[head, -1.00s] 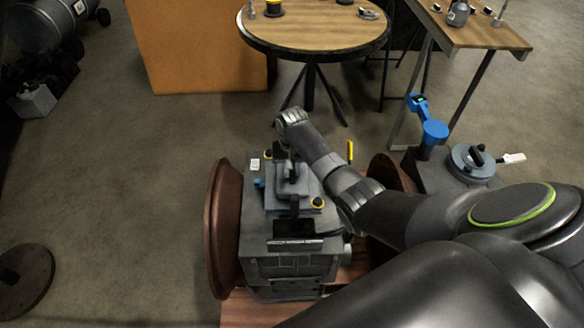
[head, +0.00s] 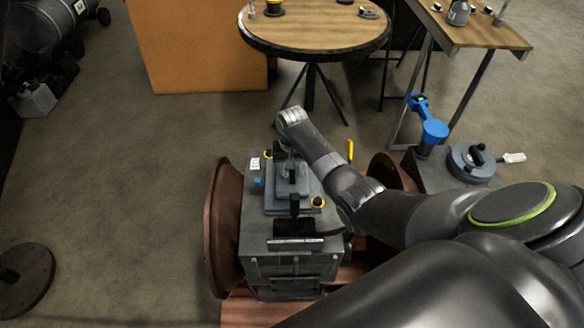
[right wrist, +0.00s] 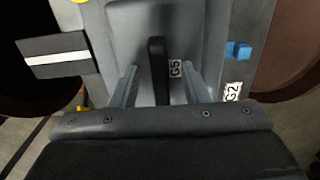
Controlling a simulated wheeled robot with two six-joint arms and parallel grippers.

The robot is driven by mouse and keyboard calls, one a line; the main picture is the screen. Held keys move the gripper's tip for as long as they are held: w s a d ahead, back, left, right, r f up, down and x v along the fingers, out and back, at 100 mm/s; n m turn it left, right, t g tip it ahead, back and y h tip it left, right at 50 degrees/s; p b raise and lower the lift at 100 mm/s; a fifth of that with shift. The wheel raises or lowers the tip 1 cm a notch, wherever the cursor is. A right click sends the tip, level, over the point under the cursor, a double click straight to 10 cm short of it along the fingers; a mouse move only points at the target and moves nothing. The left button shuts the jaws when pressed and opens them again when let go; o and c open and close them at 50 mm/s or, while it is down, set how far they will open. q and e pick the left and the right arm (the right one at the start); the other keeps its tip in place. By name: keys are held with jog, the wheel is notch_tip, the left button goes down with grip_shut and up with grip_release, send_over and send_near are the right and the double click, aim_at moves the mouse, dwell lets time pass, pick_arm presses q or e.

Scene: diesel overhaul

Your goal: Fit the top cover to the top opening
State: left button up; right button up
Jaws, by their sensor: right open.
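The top cover (head: 280,208) is a grey plate with a black upright handle. It lies on top of the grey machine block (head: 256,228); the top opening is hidden beneath it. I cannot tell whether it is fully seated. In the right wrist view the cover (right wrist: 200,30) has its dark handle (right wrist: 157,75) and a "G5" label. My right gripper (head: 291,178) is over the cover. In the right wrist view its fingers (right wrist: 158,88) are apart, one on each side of the handle, with gaps between. My left gripper is out of view.
Yellow-ringed black knobs (head: 318,202) and a small blue part (head: 258,182) are on the block. Rust-brown discs (head: 222,230) flank it. A blue tool (head: 432,128) and a round lid with a handle (head: 470,163) stand to the right. A round table (head: 315,35) is beyond.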

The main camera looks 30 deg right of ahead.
jog(key=shift+s+f, duration=0.1)
notch_tip(320, 180, up, 18)
jog(key=p, duration=0.2)
jog(key=shift+f+p, duration=0.2)
jog(key=shift+p, duration=0.15)
